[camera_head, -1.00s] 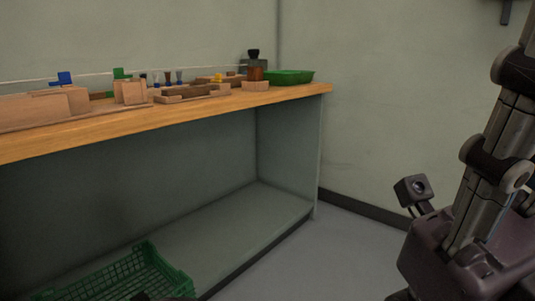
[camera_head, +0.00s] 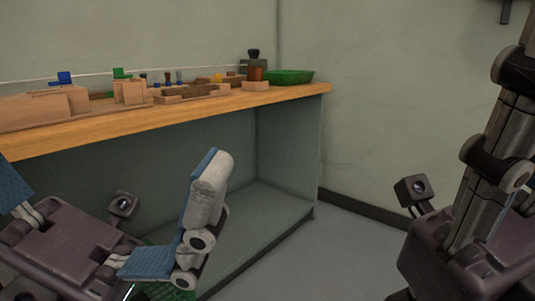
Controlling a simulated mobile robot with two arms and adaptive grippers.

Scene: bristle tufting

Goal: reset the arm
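My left gripper (camera_head: 110,168) is in the lower left of the head view, in front of the workbench and below its top. Its two blue-padded fingers are spread wide, with nothing between them. The left finger is cut by the picture's edge. My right arm stands at the right, and the dark body of my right gripper (camera_head: 445,248) shows at the lower right. Its fingers are out of the picture, so its opening cannot be seen. Neither gripper touches the bench items in view.
The wooden workbench (camera_head: 230,106) holds wooden blocks (camera_head: 45,106), a brown bottle (camera_head: 254,70) and a green tray (camera_head: 290,77) near its right end. A green crate (camera_head: 165,292) below is mostly hidden by my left gripper. Free floor shows between the bench and my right arm.

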